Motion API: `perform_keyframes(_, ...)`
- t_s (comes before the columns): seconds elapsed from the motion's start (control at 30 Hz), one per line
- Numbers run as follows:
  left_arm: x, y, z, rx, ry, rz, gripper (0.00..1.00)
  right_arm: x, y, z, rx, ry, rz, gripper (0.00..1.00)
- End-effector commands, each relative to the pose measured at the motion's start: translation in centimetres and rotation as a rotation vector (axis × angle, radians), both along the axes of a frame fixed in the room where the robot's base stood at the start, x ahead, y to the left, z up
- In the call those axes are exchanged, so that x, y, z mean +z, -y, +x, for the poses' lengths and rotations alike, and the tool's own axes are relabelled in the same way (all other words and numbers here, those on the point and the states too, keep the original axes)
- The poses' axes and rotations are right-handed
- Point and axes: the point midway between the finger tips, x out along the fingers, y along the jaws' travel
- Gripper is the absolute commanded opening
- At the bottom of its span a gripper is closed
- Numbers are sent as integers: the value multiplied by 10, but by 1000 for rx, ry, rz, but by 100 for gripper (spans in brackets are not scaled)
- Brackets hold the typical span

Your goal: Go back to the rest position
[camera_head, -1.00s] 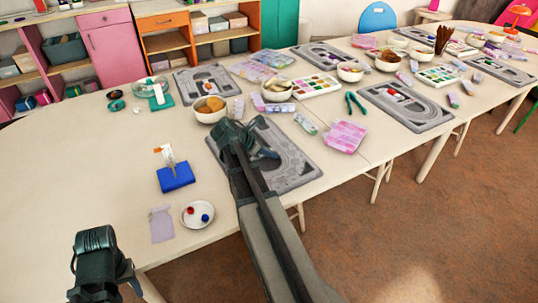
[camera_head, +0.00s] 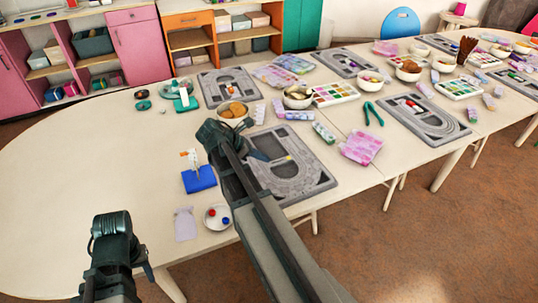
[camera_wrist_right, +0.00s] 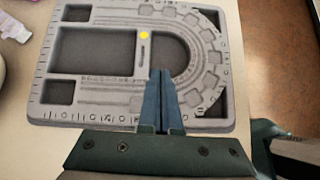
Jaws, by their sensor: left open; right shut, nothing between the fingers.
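My right gripper (camera_head: 258,153) is shut and empty above the near grey bead board (camera_head: 318,182), which its arm partly covers. In the right wrist view its two fingers (camera_wrist_right: 163,78) are together over the board's (camera_wrist_right: 90,97) lower edge. A yellow bead (camera_wrist_right: 145,35) lies on the board beyond the fingertips. My left gripper (camera_head: 110,232) is at the lower left, beside the table's front edge. It holds nothing that I can see, and its fingertips are hard to make out.
A blue block (camera_head: 199,179), a lilac pouch (camera_head: 185,224) and a white dish with beads (camera_head: 217,218) lie between the arms. A bowl (camera_head: 235,115) stands behind my right gripper. Pink bead boxes (camera_head: 362,147) lie to the right. The table's left part is clear.

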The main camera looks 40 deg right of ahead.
Motion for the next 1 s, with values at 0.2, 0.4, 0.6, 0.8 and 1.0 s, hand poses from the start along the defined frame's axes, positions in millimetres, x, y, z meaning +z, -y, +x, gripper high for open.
perform_keyframes(0.2, 3, 0, 0, 0, 0, 0, 50, 3, -4, 1, 0, 0, 0, 0)
perform_keyframes(0.4, 3, 0, 0, 0, 0, 0, 50, 3, -3, 1, 0, 0, 0, 0)
perform_keyframes(0.6, 15, 0, 0, 0, 0, 0, 50, 7, -35, -1, -37, 82, 35, 0)
perform_keyframes(0.8, 51, 0, 0, 0, 0, 0, 50, 16, -153, -19, -250, 354, 199, 0)
perform_keyframes(1.0, 82, 0, 0, 1, 0, 0, 50, 28, -270, -59, -559, 527, 380, 0)
